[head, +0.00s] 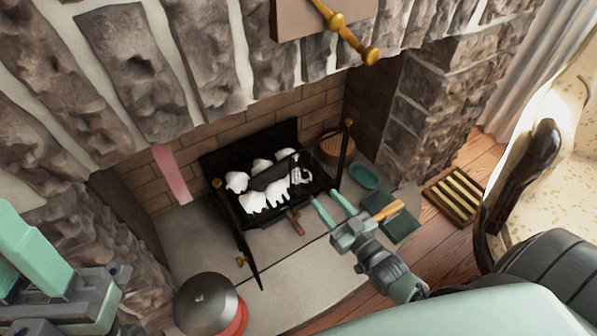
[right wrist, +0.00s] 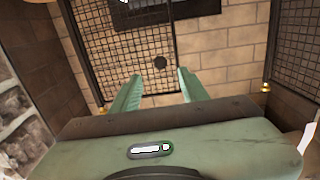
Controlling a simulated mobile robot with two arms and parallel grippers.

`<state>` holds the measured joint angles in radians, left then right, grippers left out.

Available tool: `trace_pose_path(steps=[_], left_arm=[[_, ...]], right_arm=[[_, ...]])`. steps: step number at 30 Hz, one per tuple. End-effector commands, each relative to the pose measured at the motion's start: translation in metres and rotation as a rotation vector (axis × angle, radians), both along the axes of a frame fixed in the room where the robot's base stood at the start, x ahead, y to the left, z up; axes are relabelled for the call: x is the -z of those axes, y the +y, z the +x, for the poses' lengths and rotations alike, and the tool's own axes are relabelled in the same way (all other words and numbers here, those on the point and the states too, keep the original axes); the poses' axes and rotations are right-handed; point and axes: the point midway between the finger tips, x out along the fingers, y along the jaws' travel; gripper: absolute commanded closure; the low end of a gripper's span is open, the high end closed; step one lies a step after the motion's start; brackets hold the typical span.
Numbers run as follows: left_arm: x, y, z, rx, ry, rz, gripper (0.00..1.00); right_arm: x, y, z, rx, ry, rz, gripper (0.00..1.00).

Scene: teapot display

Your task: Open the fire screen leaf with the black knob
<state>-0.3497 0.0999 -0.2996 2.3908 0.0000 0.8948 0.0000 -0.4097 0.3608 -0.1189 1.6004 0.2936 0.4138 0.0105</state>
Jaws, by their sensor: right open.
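In the right wrist view a mesh fire screen leaf (right wrist: 100,38) in a dark frame stands ahead. A round black knob (right wrist: 160,63) shows near its right edge. My right gripper (right wrist: 160,72) is open, and the knob appears between its fingertips; I cannot tell how far ahead it is. In the head view the same gripper (head: 325,198) is in front of the hearth, right of the grate. A dark screen leaf (head: 240,235) shows edge-on at the left of the grate. My left gripper (head: 40,255) is at the lower left, its jaws unclear.
A second mesh leaf (right wrist: 298,45) stands at the right in the wrist view. White objects (head: 265,190) sit in the black grate. A round grey-and-red pot (head: 207,302), a green dish (head: 363,176) and a slatted wooden rack (head: 455,194) stand nearby. Stone walls flank the hearth.

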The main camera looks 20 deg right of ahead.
Motion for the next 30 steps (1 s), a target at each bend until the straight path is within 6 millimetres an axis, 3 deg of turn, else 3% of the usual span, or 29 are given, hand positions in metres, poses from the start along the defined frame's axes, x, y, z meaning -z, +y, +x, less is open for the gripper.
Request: trace_pose_path(steps=[5, 14, 18, 29, 30], left_arm=[[0.002, 0.001, -0.005, 0.001, -0.016, -0.005, 0.64], [0.020, 0.001, -0.004, 0.001, -0.014, -0.005, 0.64], [0.019, 0.001, -0.003, 0.000, -0.029, -0.003, 0.64], [0.018, 0.000, -0.002, 0.001, -0.031, -0.001, 0.64], [0.018, 0.000, -0.002, 0.001, -0.031, -0.001, 0.64]], right_arm=[[0.000, 0.001, 0.008, -0.001, -0.010, 0.002, 0.56], [0.000, 0.008, 0.055, -0.002, -0.011, 0.001, 0.56], [0.001, 0.010, 0.071, -0.002, -0.008, 0.000, 0.56], [-0.001, 0.011, 0.078, -0.002, -0.006, 0.001, 0.56], [-0.001, 0.011, 0.078, -0.002, -0.006, 0.001, 0.61]])
